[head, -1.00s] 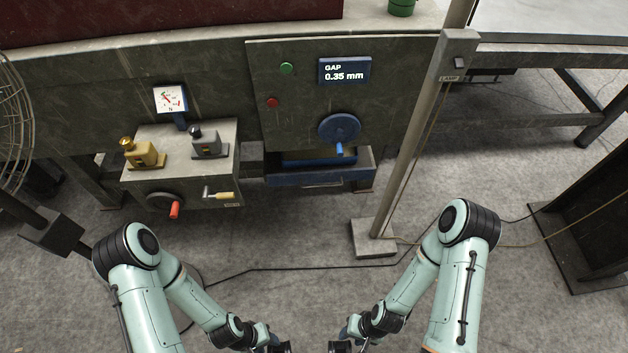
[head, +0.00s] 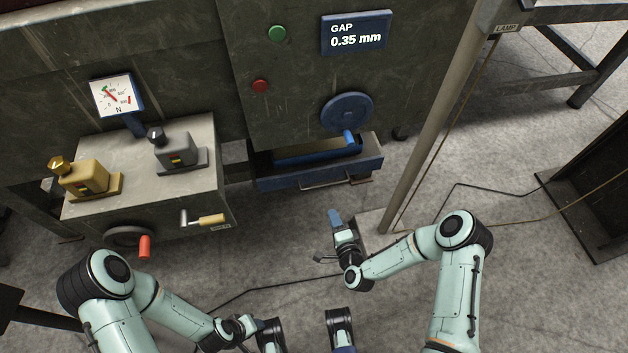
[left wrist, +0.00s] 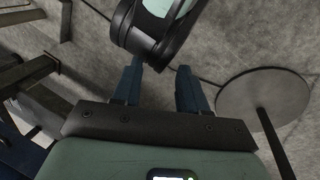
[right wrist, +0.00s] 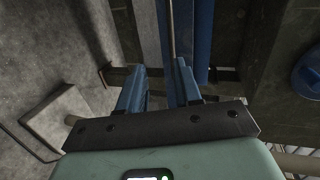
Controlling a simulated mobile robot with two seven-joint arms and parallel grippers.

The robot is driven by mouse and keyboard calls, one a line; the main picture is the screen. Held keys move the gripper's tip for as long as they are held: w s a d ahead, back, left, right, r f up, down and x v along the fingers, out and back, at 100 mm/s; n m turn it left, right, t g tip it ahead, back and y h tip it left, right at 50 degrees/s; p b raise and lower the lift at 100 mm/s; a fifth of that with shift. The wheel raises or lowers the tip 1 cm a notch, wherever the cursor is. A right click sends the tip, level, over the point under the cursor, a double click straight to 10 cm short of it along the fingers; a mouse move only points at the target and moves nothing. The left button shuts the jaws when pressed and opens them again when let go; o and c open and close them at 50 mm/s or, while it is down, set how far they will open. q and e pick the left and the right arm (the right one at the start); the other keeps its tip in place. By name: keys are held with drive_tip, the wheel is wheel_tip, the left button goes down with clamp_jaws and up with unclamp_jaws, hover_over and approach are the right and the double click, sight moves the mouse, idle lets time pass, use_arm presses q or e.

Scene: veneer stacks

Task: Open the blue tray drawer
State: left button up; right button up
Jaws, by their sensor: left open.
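The blue tray drawer (head: 277,182) sits low under the machine panel, with a thin metal bar handle (head: 322,184) on its front. A strip of bright blue shows above the drawer front. My right gripper (head: 335,216) is below the handle in the head view, apart from it, fingers pointing toward the drawer. In the right wrist view the right gripper (right wrist: 160,88) is open and empty, with the handle bar (right wrist: 171,32) beyond its fingertips. My left gripper (left wrist: 158,88) is open and empty in the left wrist view, away from the drawer.
A blue handwheel (head: 347,111) with a knob hangs just above the drawer. A lamp post (head: 432,130) stands to the right of the drawer. A grey box (head: 150,215) with a crank and red knob stands to the left. Cables cross the floor.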

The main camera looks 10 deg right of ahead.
sight(325, 185)
use_arm(q)
drive_tip(key=w+a+f+t+y+b, duration=0.1)
drive_tip(key=w+a+f+b, duration=0.2)
drive_tip(key=w, duration=0.3)
drive_tip(key=shift+w+f+t+b, duration=0.2)
drive_tip(key=shift+f+t+b, duration=0.2)
drive_tip(key=shift+f, duration=0.4)
use_arm(e)
drive_tip(key=shift+m+t+h, duration=0.3)
drive_tip(key=shift+m+t, duration=0.1)
drive_tip(key=shift+m, duration=0.2)
drive_tip(key=shift+d+r+x, duration=0.15)
drive_tip(key=shift+x, duration=2.35)
drive_tip(key=shift+d+r+x, duration=0.15)
drive_tip(key=shift+r+x, duration=0.05)
drive_tip(key=shift+x, duration=2.25)
drive_tip(key=shift+d+r+x, duration=0.15)
drive_tip(key=shift+x, duration=2.35)
use_arm(q)
drive_tip(key=shift+a, duration=0.1)
use_arm(e)
drive_tip(key=shift+w, duration=0.1)
clamp_jaws()
